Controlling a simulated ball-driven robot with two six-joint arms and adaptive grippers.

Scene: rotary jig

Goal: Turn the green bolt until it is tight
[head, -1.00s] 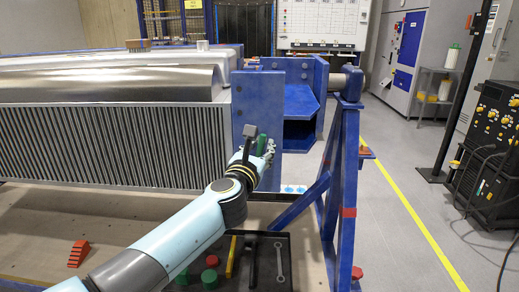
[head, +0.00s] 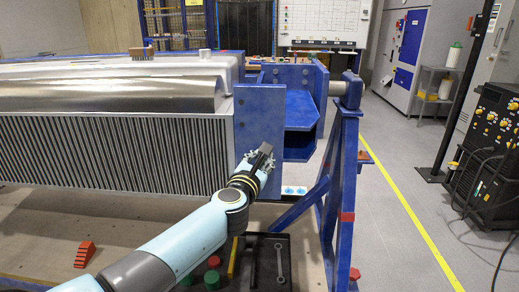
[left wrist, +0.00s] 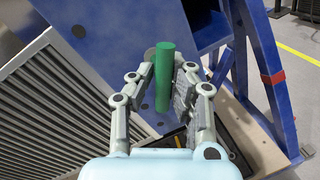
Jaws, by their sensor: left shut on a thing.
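The bolt is hidden there behind my gripper and wrist. How deep the bolt sits cannot be seen. My right gripper is in neither view.
A large ribbed metal block (head: 120,150) fills the left. A blue stand (head: 346,190) with a slanted brace is close on the right. A red stepped block (head: 84,254) lies front left.

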